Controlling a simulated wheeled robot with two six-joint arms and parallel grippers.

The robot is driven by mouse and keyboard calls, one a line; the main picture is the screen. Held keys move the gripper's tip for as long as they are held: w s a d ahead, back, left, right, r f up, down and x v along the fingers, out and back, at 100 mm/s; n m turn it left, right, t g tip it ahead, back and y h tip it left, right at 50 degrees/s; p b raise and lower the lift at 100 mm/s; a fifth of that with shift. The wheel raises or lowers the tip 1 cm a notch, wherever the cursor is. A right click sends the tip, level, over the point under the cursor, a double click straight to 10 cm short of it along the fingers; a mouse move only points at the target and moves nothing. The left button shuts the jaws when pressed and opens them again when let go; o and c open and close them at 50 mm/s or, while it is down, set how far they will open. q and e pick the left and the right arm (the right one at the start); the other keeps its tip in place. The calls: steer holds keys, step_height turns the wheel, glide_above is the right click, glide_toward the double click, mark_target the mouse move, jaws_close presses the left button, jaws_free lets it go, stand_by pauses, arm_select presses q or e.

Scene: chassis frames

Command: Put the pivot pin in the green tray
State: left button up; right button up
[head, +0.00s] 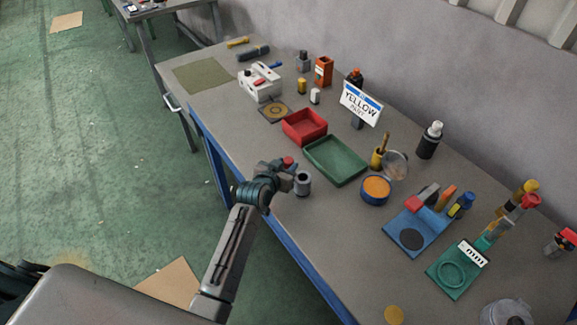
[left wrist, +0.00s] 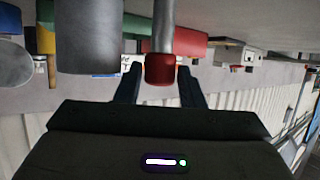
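A metal rod with a red cap, which looks like the pivot pin (left wrist: 160,68), stands between the finger ends of my left gripper (left wrist: 160,84) in the left wrist view. Gaps show between the cap and both fingers, so the gripper looks open around or just short of it. In the head view my left gripper (head: 285,172) is at the table's front edge, with the pin's red cap (head: 288,160) at its tip; the shaft is mostly hidden. The empty green tray (head: 336,160) lies behind it, to the right. My right gripper is not in view.
A grey cylinder (head: 303,184) stands close to my left gripper, on its right. A red tray (head: 304,127) adjoins the green tray. The front table strip on the right is mostly clear.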

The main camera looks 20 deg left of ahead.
arm_select(q)
steer(key=c, duration=0.7)
steer(key=shift+r, duration=0.1)
